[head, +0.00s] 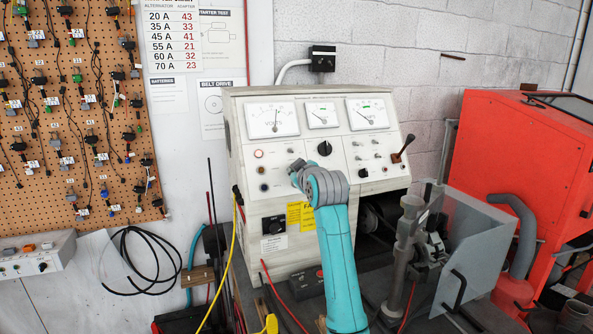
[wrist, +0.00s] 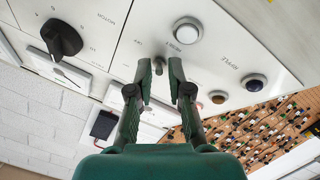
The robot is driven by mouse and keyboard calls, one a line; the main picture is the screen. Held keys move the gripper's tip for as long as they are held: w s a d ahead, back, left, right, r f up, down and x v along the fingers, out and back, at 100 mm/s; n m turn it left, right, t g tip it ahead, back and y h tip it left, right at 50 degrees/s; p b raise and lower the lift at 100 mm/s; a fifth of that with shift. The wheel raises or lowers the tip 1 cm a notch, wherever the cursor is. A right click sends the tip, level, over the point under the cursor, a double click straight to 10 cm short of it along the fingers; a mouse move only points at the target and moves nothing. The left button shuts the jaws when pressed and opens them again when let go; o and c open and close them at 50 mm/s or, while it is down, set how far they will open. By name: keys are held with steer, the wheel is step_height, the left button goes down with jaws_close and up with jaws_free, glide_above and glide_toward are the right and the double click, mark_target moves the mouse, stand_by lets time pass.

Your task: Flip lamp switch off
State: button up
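The test bench (head: 300,180) has a white sloped control panel with gauges, knobs and small switches. In the wrist view, a small metal toggle switch (wrist: 159,66) stands out from the panel between my gripper's fingertips. I cannot read a lamp label beside it. My gripper (wrist: 160,68) is open, its two dark fingers on either side of the toggle with a gap between them. I cannot tell whether either finger touches it. In the head view, my gripper (head: 297,172) is at the panel's left-middle part and hides what lies behind it.
Around the toggle in the wrist view are a black knob (wrist: 62,37), a white round button (wrist: 187,30) and a dark round button (wrist: 254,82). A lever (head: 403,148) sticks out at the panel's right. A yellow cable (head: 231,255) hangs along the bench's left side.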

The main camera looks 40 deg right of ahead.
steer(key=v, duration=1.2)
stand_by(0.4)
